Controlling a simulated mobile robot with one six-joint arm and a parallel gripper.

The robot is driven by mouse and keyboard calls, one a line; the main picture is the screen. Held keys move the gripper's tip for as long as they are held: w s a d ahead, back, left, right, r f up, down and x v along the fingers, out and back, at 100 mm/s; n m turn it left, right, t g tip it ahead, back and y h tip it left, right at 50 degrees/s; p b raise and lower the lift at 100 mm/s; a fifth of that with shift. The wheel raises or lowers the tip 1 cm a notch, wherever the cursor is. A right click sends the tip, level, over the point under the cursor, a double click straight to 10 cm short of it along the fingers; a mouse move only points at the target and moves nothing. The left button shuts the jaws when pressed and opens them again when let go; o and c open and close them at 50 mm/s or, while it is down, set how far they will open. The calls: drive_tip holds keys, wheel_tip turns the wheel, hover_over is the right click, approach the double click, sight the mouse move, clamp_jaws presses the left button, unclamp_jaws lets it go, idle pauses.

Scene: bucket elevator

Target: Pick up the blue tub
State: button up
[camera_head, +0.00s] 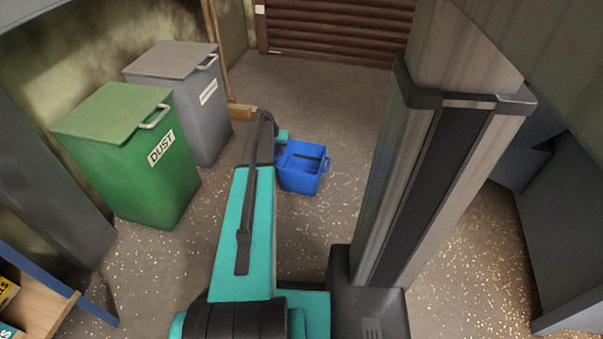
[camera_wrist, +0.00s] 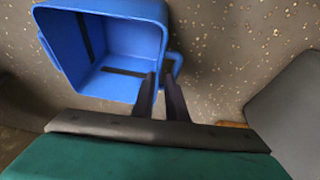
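The blue tub (camera_head: 302,169) stands on the floor near the middle of the head view, open side up. In the wrist view the blue tub (camera_wrist: 108,86) fills the upper left, and I look down into it; it looks empty apart from dark strips. A blue handle loop (camera_wrist: 179,62) sticks out on its right side. My gripper (camera_wrist: 161,78) has two dark fingers with a narrow gap between them. Their tips are at the tub's right wall, close to the handle; the left finger overlaps the wall. I see nothing clearly clamped. In the head view the fingers are hidden behind my arm.
A green dust bin (camera_head: 128,160) and a grey bin (camera_head: 187,98) stand to the left, with a broom (camera_head: 240,111) beside them. A brown shutter (camera_head: 335,27) is at the back. A grey cabinet (camera_head: 565,210) is at the right. The speckled floor around the tub is mostly clear.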

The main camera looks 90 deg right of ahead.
drive_tip(key=shift+b+x, duration=1.15)
drive_tip(key=shift+x, duration=1.6)
clamp_jaws()
drive_tip(key=shift+r, duration=0.15)
